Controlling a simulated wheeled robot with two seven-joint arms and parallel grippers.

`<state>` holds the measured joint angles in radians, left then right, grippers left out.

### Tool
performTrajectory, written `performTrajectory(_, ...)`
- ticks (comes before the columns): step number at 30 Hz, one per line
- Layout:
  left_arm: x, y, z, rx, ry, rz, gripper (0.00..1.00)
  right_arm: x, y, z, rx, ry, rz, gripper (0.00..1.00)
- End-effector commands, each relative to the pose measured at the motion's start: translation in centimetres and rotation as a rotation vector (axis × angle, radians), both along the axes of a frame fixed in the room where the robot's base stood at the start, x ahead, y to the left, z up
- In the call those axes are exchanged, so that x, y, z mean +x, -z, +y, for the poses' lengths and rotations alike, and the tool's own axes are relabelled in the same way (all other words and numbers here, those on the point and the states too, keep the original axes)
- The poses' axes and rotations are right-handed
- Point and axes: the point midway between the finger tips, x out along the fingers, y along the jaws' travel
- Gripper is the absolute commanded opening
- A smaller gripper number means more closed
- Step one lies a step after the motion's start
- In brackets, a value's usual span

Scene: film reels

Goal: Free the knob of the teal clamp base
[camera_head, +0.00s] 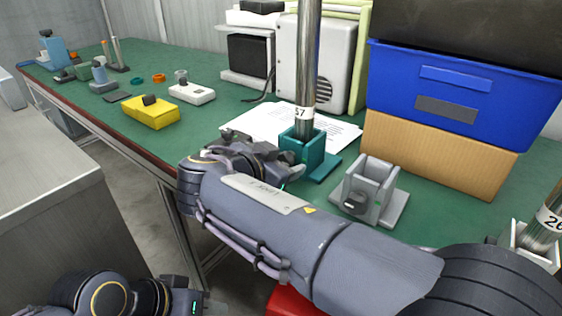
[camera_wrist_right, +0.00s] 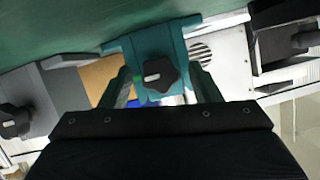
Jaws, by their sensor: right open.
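The teal clamp base (camera_head: 318,152) stands on the green table in the head view, with an upright metal post (camera_head: 307,70) labelled 57 in it. In the right wrist view the teal base (camera_wrist_right: 150,45) shows its black knob (camera_wrist_right: 160,76), which has a white mark and a small green patch beside it. My right gripper (camera_head: 292,172) is at the front of the base and hides the knob in the head view. In the wrist view its open fingers (camera_wrist_right: 164,88) stand either side of the knob, apart from it. My left gripper (camera_head: 195,303) is low at the left, away from the table.
A grey clamp base (camera_head: 372,187) with a black knob stands to the right. White papers (camera_head: 258,122) lie behind the teal base. A blue bin (camera_head: 462,88) on a cardboard box (camera_head: 435,152) blocks the back right. A yellow block (camera_head: 151,114) sits on the left.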

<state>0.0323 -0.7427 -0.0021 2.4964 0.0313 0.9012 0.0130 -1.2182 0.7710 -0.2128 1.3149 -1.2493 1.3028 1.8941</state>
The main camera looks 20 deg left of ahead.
Motion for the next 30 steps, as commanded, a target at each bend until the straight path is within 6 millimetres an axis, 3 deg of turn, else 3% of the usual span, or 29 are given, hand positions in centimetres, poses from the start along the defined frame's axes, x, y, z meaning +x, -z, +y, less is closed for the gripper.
performTrajectory(2,0.0,0.0,0.0,0.0,0.0,0.0,0.36,0.0,0.0,0.0,0.0,0.0,0.0,0.55)
performTrajectory(12,0.0,0.0,0.0,0.0,0.0,0.0,0.36,0.0,0.0,0.0,-0.001,0.0,0.0,0.12)
performTrajectory(20,0.0,-0.4,0.0,0.0,0.0,0.0,0.36,0.0,-0.1,0.1,-0.031,-0.001,0.014,0.12)
performTrajectory(30,0.0,-2.6,0.0,0.0,0.0,0.0,0.36,0.0,-0.3,0.3,-0.223,0.0,0.092,0.12)
